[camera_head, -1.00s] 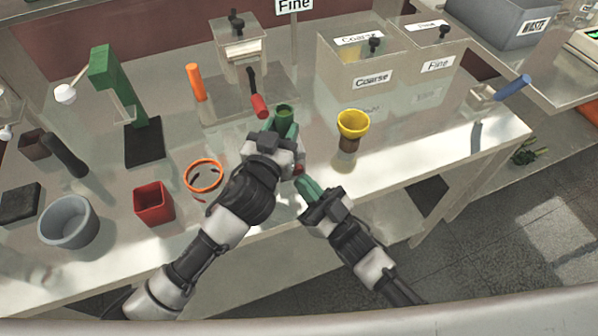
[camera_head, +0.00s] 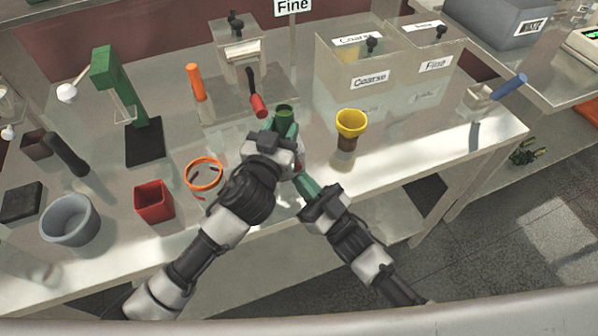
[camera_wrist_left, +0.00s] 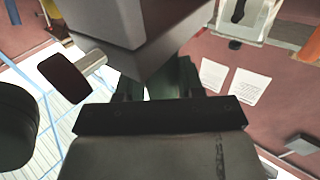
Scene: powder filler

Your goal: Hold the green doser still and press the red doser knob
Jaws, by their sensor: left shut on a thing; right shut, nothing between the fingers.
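The green doser (camera_head: 284,110) is upright above the white bench, its green rim showing just beyond my left gripper (camera_head: 283,128). My left gripper is shut on it, and the gripper and wrist hide most of its body. A small bit of the red doser knob (camera_head: 299,168) shows beside my left wrist. In the left wrist view, a dark red knob (camera_wrist_left: 64,77) on a metal stem sticks out left of a grey block between the fingers (camera_wrist_left: 158,85). My right gripper (camera_head: 302,182) is shut and empty, its green fingertips close to the red knob; contact cannot be told.
A yellow-rimmed cup (camera_head: 351,123) stands to the right. An orange ring (camera_head: 204,174), a red square cup (camera_head: 154,201) and a grey bowl (camera_head: 69,219) are to the left. Clear bins (camera_head: 366,95) stand at the back right.

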